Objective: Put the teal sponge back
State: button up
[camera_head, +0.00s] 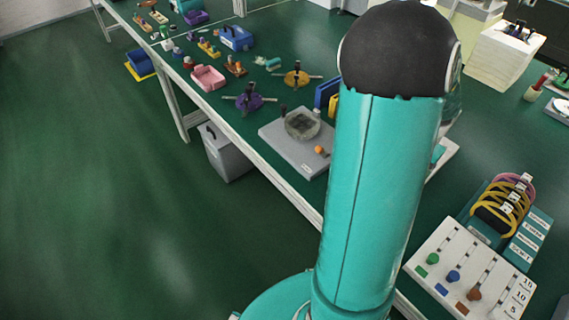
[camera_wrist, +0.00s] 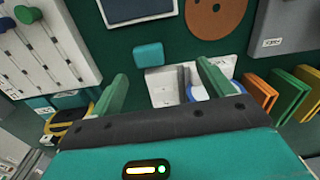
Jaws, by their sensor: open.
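The teal sponge (camera_wrist: 148,55) is a small rounded block lying on the dark green bench in the wrist view. It lies just beyond my fingertips, nearer the left finger. My gripper (camera_wrist: 162,70) is open, with its two green fingers spread and nothing visible held between them. A white tray or holder (camera_wrist: 160,88) with a grey upright part and a blue ring shows behind and between the fingers. In the head view a small teal patch (camera_head: 438,153) shows beside my arm; I cannot tell whether it is the sponge. My arm hides the gripper there.
A white slider panel (camera_wrist: 45,45) with coloured knobs lies left in the wrist view; it also shows in the head view (camera_head: 440,258). Orange and green upright plates (camera_wrist: 285,95) stand right. A grey labelled block (camera_wrist: 287,28) and an orange-brown disc (camera_wrist: 215,15) lie at the top.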

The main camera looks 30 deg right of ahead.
jog(key=w+a+r+n+t, duration=0.1)
jog(key=w+a+r+n, duration=0.35)
jog(key=a, duration=0.55)
jog(key=w+a+r+n+t, duration=0.1)
jog(key=w+a+r+n, duration=0.2)
jog(key=w+a+r, duration=0.5)
jog(key=s+a+r+n+t, duration=0.1)
jog(key=s+a+r+n, duration=0.1)
jog(key=a, duration=0.5)
jog(key=s+a+r+n+t, duration=0.1)
jog(key=s+a+r+n, duration=0.1)
jog(key=a, duration=0.5)
jog(key=s+a+r+n+t, duration=0.1)
jog(key=s+a+r+n, duration=0.1)
jog(key=a, duration=0.6)
jog(key=shift+s+n, duration=0.65)
jog(key=shift+n, duration=0.4)
